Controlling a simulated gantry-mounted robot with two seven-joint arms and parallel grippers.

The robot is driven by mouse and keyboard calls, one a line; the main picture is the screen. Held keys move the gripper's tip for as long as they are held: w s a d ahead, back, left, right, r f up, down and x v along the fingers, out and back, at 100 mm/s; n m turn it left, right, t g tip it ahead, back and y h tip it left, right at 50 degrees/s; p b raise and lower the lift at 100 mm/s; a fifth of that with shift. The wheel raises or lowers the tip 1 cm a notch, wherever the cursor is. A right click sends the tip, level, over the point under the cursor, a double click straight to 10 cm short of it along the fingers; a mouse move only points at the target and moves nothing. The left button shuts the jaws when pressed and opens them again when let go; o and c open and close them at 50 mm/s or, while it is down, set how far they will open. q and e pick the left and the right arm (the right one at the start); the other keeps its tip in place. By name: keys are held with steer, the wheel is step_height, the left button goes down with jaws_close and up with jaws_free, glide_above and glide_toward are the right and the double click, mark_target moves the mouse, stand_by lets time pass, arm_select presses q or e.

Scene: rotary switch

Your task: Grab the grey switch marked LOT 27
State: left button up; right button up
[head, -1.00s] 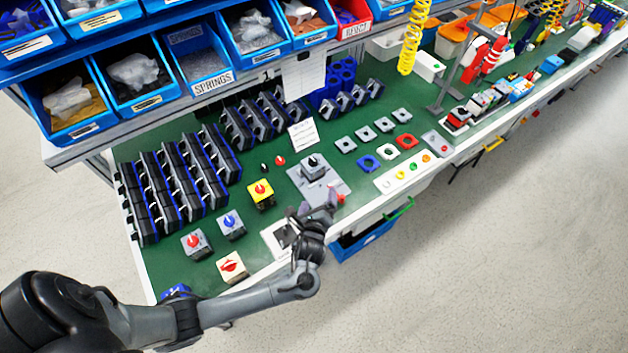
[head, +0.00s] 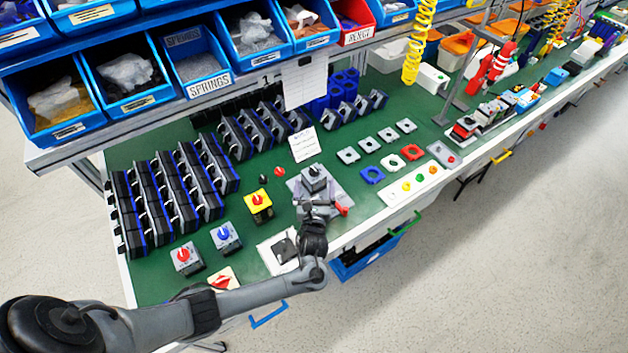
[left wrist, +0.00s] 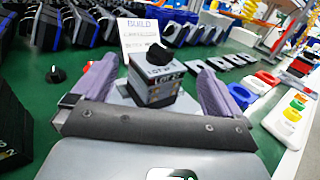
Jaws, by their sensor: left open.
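The grey switch with a black knob (head: 314,180) stands upright on a grey plate (head: 342,196) on the green bench. It also shows in the left wrist view (left wrist: 153,84), where its front label reads LOT 2-something, the last character unclear. My left gripper (head: 318,206) is open and empty just in front of it. In the left wrist view the two purple-grey fingers of the left gripper (left wrist: 158,88) stand on either side of the switch, with gaps showing; I cannot tell whether the tips reach past its front face. My right gripper is not in view.
A yellow switch (head: 258,206), a grey switch with a blue knob (head: 226,239) and a grey one with a red knob (head: 186,259) stand to the left. A paper sign (head: 305,146) stands behind. Rows of black-and-blue parts (head: 165,195) fill the back left.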

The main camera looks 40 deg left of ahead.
mark_target(314, 176)
arm_select(q)
steer(key=shift+w+a+f+b, duration=0.2)
steer(key=shift+w+a+b, duration=0.1)
steer(key=shift+w+a, duration=0.2)
steer(key=b+x, duration=0.1)
steer(key=x, duration=0.2)
steer(key=shift+w+a, duration=0.2)
steer(key=shift+w, duration=0.05)
steer(key=shift+c, duration=0.8)
steer(key=c, duration=0.9)
steer(key=shift+r, duration=0.1)
steer(key=shift+c, duration=0.7)
